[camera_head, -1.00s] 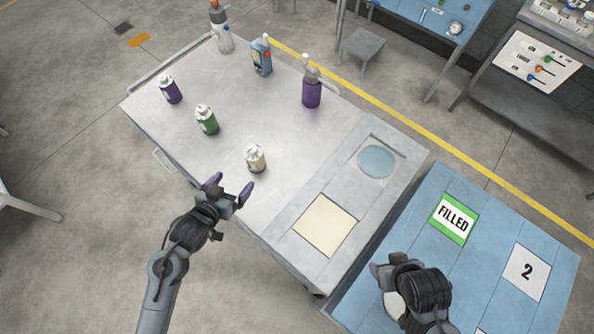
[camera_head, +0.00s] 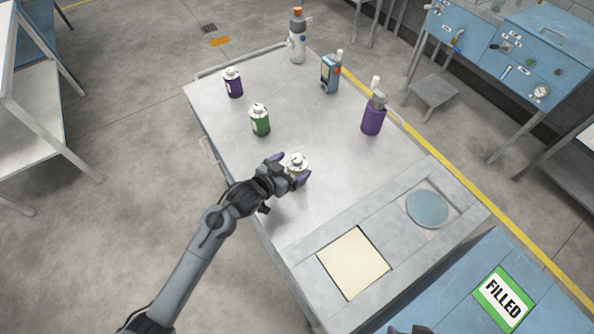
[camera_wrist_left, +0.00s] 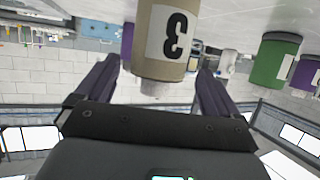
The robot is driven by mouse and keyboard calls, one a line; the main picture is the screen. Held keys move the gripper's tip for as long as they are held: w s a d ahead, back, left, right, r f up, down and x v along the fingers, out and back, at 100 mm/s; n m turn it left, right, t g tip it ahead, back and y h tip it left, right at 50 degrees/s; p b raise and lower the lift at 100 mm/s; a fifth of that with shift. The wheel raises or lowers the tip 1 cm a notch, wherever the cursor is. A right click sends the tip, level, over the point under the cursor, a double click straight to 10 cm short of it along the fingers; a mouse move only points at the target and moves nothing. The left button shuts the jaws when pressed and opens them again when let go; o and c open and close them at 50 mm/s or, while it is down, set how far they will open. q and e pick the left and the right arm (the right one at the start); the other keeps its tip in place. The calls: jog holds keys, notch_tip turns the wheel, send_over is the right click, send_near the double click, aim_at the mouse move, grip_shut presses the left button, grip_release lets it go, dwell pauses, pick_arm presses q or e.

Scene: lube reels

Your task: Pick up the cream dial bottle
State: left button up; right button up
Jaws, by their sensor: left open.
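The cream dial bottle (camera_head: 295,161) stands upright on the grey metal table. My left gripper (camera_head: 289,169) is at the bottle with one finger on either side of it. The lower part of the bottle is hidden by the gripper in the head view. Only a dark sliver of my right gripper (camera_head: 409,329) shows at the bottom edge.
A green bottle (camera_head: 260,121) and a small purple bottle (camera_head: 233,85) stand behind and to the left. A larger purple bottle (camera_head: 373,118), a blue-grey bottle (camera_head: 330,76) and a white-grey bottle (camera_head: 297,42) stand farther back. A cream square (camera_head: 353,263) and round blue pad (camera_head: 427,208) lie right.

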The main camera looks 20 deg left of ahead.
pick_arm(q)
jog(key=shift+x, duration=2.55)
jog(key=shift+s+f, duration=0.1)
jog(key=shift+s, duration=0.05)
jog(key=shift+c, duration=0.4)
jog(key=c, duration=1.2)
